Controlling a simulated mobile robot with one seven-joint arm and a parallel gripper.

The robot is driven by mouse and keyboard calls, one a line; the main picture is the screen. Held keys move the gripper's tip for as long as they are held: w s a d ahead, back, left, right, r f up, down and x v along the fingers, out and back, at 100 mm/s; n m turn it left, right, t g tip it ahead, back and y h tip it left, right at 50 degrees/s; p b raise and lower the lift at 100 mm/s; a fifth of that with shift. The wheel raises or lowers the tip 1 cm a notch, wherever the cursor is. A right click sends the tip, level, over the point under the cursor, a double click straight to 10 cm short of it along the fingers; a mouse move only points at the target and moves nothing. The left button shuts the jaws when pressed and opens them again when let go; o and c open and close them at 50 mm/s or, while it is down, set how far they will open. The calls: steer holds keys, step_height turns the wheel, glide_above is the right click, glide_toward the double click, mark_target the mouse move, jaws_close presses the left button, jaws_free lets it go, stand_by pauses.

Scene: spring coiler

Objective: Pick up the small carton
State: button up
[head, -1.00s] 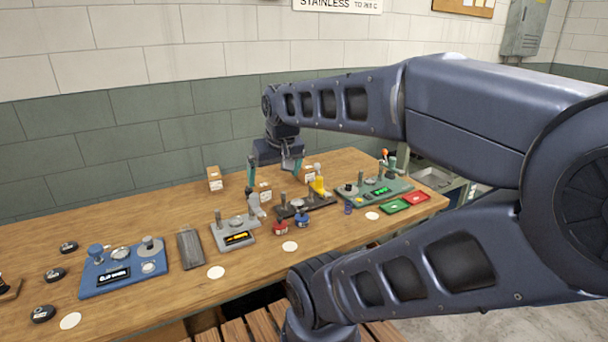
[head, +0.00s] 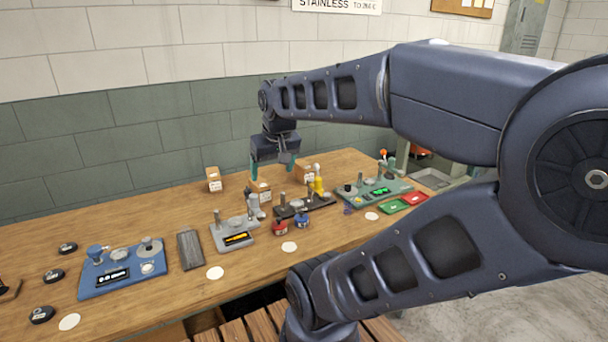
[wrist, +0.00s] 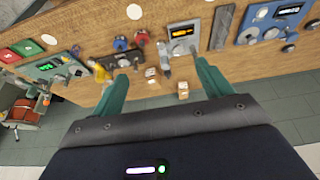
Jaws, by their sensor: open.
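I cannot tell which one the task means.
A green device (head: 373,190) and red and green trays (head: 414,198) are farther right. A blue device (head: 122,270) is at left.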

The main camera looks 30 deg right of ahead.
steer(key=w+d+r+g, duration=0.1)
steer(key=w+d+r, duration=0.15)
steer(key=w, duration=0.65)
steer(key=w+d+r, duration=0.2)
steer(key=w+d, duration=0.1)
steer(key=w, duration=0.6)
steer(key=g, duration=0.3)
glide_above(304, 171)
steer(key=w+d, duration=0.3)
steer(key=w, duration=0.3)
step_height(304, 171, down, 25)
steer(key=shift+s+a+f, duration=0.1)
steer(key=shift+s, duration=0.05)
steer(key=shift+f, duration=0.5)
step_height(304, 171, down, 10)
steer(key=shift+s+f, duration=0.1)
steer(key=c, duration=1.5)
